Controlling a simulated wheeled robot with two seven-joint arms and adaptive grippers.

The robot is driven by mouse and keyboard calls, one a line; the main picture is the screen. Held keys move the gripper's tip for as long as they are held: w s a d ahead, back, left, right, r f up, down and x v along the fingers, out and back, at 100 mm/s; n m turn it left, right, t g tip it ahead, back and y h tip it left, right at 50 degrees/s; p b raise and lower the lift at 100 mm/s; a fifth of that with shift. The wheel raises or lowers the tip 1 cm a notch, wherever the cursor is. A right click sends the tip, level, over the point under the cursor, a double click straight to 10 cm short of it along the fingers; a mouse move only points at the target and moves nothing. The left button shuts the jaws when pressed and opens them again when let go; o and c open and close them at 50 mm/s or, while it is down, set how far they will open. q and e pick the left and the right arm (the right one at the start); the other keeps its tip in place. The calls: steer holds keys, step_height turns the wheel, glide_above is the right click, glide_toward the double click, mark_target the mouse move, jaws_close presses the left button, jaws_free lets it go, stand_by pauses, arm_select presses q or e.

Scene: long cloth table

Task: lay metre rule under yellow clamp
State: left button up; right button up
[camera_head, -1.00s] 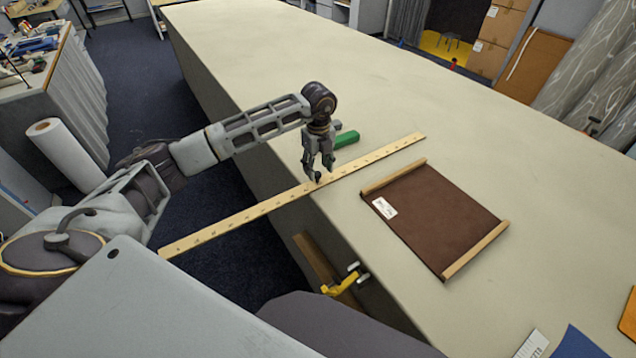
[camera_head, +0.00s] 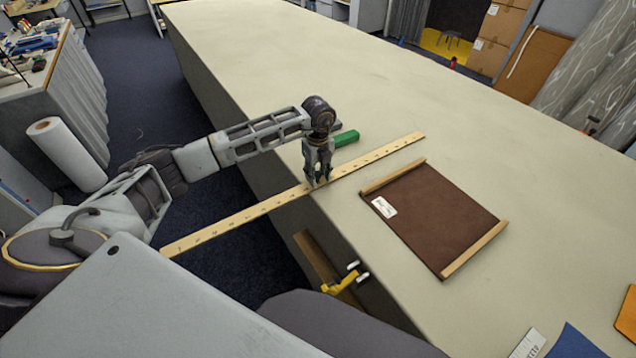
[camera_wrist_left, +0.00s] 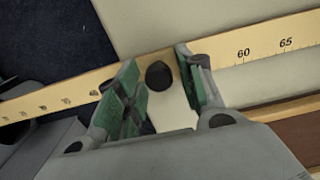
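The metre rule (camera_head: 250,212) is a long pale wooden strip with black numbers. It lies across the table's left edge, its far end on the cloth and its near end out over the floor. It also shows in the left wrist view (camera_wrist_left: 262,50). My left gripper (camera_head: 318,184) is at the rule near the table edge. In the left wrist view its green-padded fingers (camera_wrist_left: 160,90) stand apart with the rule passing beneath or between them; contact is unclear. The yellow clamp (camera_head: 343,283) is low beside the table's side, by a wooden strip. My right gripper is not in view.
A green block (camera_head: 346,138) lies on the table (camera_head: 460,140) just behind my left gripper. A brown board with wooden end strips (camera_head: 435,215) lies right of the rule. Blue and orange pieces are at the lower right. The far table is clear.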

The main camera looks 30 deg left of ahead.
mark_target(318, 173)
arm_select(q)
jaws_close()
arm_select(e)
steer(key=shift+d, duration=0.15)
arm_select(q)
steer(key=shift+r, duration=0.75)
step_height(318, 173, up, 8)
steer(key=shift+f+b, duration=0.15)
steer(key=shift+b, duration=0.45)
steer(key=shift+r, duration=0.4)
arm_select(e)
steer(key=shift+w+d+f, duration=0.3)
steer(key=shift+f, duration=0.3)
